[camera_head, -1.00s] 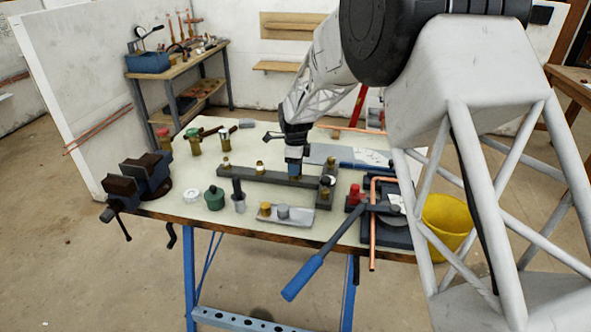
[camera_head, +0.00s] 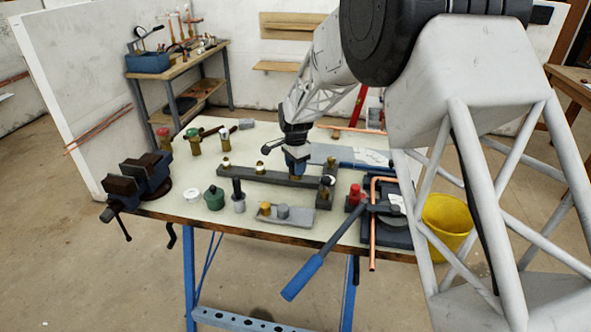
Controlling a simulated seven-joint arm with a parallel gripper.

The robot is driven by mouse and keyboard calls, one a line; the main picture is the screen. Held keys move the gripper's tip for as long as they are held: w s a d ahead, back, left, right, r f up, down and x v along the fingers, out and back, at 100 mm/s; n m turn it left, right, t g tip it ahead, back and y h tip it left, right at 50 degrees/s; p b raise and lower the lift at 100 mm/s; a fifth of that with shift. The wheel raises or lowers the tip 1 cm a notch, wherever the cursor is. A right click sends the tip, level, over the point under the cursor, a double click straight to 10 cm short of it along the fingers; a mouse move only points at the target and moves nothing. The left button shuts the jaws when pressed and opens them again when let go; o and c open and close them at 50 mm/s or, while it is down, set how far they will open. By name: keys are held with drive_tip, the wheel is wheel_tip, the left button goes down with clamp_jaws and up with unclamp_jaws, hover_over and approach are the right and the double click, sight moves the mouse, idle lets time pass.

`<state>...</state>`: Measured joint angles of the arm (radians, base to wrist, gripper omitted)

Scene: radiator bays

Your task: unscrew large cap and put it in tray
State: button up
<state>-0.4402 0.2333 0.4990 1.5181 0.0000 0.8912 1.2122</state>
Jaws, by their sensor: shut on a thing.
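My gripper (camera_head: 297,168) points straight down over the right part of the dark grey bar (camera_head: 278,180) on the table. It is shut at a fitting there, apparently on the large cap, which the blue fingers hide. I cannot tell whether the cap is still seated on the bar. The grey tray (camera_head: 297,221) lies in front of the bar. It holds a small brass-coloured piece (camera_head: 265,209) and a grey round piece (camera_head: 283,211).
In front are a green pot (camera_head: 214,198), a white ring (camera_head: 192,195) and a dark-handled tool (camera_head: 238,195). A blue-handled bender (camera_head: 305,275) overhangs the front edge; a vise (camera_head: 145,178) is at left.

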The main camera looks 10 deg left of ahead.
drive_tip(key=n, duration=0.4)
drive_tip(key=shift+n, duration=0.3)
drive_tip(key=n, duration=0.8)
drive_tip(key=shift+n, duration=2.3)
drive_tip(key=o, duration=0.9)
drive_tip(key=shift+c, duration=0.2)
